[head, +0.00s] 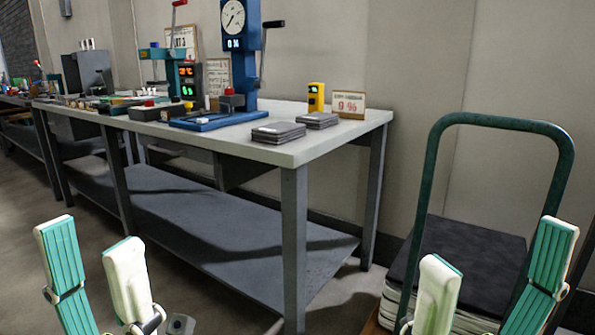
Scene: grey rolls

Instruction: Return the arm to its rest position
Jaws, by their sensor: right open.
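My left gripper (89,240) is at the lower left of the head view. Its two green-and-white fingers stand apart with only floor showing between them. My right gripper (498,246) is at the lower right, in front of the cart, with its fingers spread wide and nothing held between them. Both grippers are upright in the picture and clear of the workbench (345,137). Most of both arms is outside the picture.
Two flat dark grey packs (278,133) (317,120) lie near the bench's front corner, by a yellow device (316,97) and a sign (349,104). A blue gauge press (241,50) stands behind. A green-handled cart (500,119) is at right. Floor at lower left is mostly clear.

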